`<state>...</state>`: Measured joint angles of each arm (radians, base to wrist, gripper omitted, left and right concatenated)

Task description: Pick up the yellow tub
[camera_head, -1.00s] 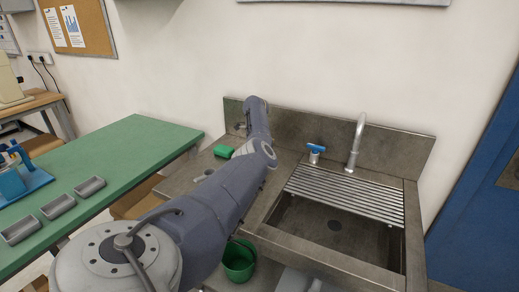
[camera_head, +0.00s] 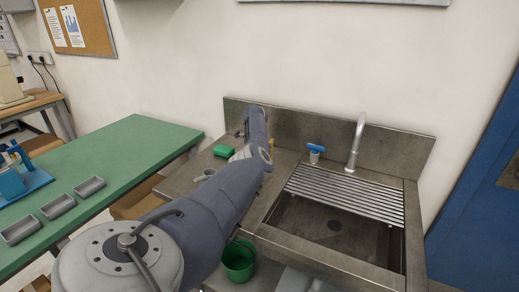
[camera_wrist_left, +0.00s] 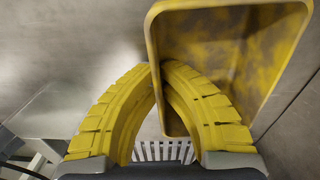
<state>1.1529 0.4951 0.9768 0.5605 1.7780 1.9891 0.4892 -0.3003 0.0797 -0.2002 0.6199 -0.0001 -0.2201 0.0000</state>
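The yellow tub (camera_wrist_left: 228,8) fills the upper right of the left wrist view, its open top facing the camera. My left gripper (camera_wrist_left: 158,66) has curved yellow fingers that close together on the tub's left wall, one finger outside and one inside. In the head view my left arm reaches over the metal counter left of the sink and hides most of its gripper. Only a small yellow patch (camera_head: 271,143) shows beside the arm; I cannot tell whether it is tub or finger. My right gripper is not in view.
The sink (camera_head: 335,225) with its slatted drainer (camera_head: 345,193) and tap (camera_head: 356,145) lies to the right. A green block (camera_head: 223,151) sits on the counter left of my arm. A green bucket (camera_head: 239,262) stands below. A green table (camera_head: 110,165) with grey trays is at left.

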